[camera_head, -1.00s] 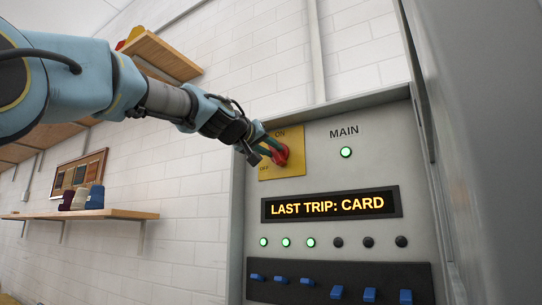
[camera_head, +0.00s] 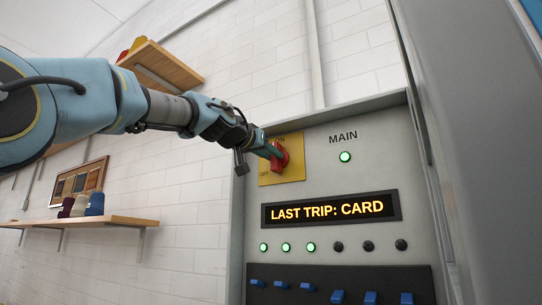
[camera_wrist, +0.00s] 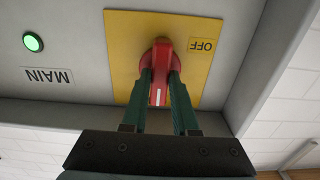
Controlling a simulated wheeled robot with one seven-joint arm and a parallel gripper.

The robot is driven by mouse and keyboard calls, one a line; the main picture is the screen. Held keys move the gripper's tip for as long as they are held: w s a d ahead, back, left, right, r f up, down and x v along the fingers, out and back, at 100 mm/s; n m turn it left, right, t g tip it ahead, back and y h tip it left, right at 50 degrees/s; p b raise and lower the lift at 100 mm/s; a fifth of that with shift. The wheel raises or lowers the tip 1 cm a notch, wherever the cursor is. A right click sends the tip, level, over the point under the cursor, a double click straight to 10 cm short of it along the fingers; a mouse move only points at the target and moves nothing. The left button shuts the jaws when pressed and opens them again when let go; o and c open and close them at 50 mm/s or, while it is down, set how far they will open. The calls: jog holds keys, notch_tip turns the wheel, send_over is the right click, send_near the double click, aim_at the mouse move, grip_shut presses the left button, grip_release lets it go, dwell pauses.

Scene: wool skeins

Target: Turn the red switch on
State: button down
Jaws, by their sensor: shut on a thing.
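The red switch (camera_head: 281,158) is a rotary handle on a yellow plate (camera_head: 294,172) marked ON at the top and OFF at the left. In the wrist view, which is upside down, the red handle (camera_wrist: 164,53) stands between my green fingers and its white mark points away from the MAIN light's side, toward the plate's ON edge. The OFF label (camera_wrist: 202,46) is clear of it. My gripper (camera_head: 274,152) is shut on the handle, also seen in the wrist view (camera_wrist: 159,88). The fingers hide part of ON.
The grey panel has a lit green MAIN light (camera_head: 345,157) and a display (camera_head: 331,208) reading "LAST TRIP: CARD". Below are three lit green lamps, three dark lamps and several blue switches (camera_head: 338,297). A shelf (camera_head: 98,221) with wool skeins is at left.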

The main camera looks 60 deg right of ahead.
jog(key=shift+f, duration=0.1)
jog(key=c, duration=0.7)
grip_release()
jog(key=a+b, duration=0.6)
jog(key=a, duration=0.4)
jog(key=shift+a, duration=0.4)
